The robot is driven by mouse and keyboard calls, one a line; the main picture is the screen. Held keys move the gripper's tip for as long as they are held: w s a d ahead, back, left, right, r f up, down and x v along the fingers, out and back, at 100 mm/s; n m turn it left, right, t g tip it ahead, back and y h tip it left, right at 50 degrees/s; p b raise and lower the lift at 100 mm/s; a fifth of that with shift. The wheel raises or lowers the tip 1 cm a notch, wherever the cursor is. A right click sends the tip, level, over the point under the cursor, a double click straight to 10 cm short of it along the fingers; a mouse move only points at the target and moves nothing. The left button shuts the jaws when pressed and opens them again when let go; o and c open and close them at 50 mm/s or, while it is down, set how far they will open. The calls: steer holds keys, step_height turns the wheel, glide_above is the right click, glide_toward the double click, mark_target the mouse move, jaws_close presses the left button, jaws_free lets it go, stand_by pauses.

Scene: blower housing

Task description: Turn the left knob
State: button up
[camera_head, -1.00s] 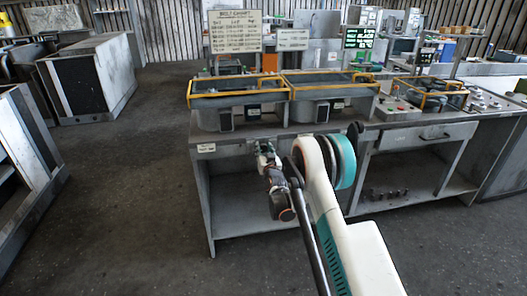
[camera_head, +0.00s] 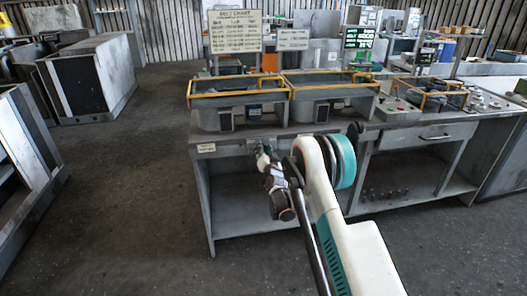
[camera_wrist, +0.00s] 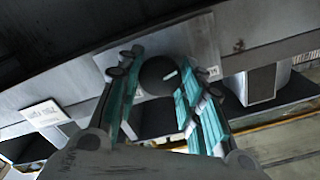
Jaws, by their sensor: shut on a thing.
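A round black knob (camera_wrist: 160,72) with a short white mark sits on a pale plate on the bench front in the wrist view. My gripper's teal fingers (camera_wrist: 165,78) lie on either side of the knob and are closed on it. In the head view my gripper (camera_head: 262,157) is at the front edge of the bench (camera_head: 225,163), below the left yellow-framed unit. The knob is hidden behind my gripper in that view.
A white label (camera_head: 206,148) is on the bench front left of my gripper. A drawer (camera_head: 426,138) is at the right. The dark floor (camera_head: 130,190) on the left is clear.

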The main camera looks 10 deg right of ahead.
steer(key=o, duration=1.1)
steer(key=shift+c, duration=0.2)
steer(key=s, duration=1.2)
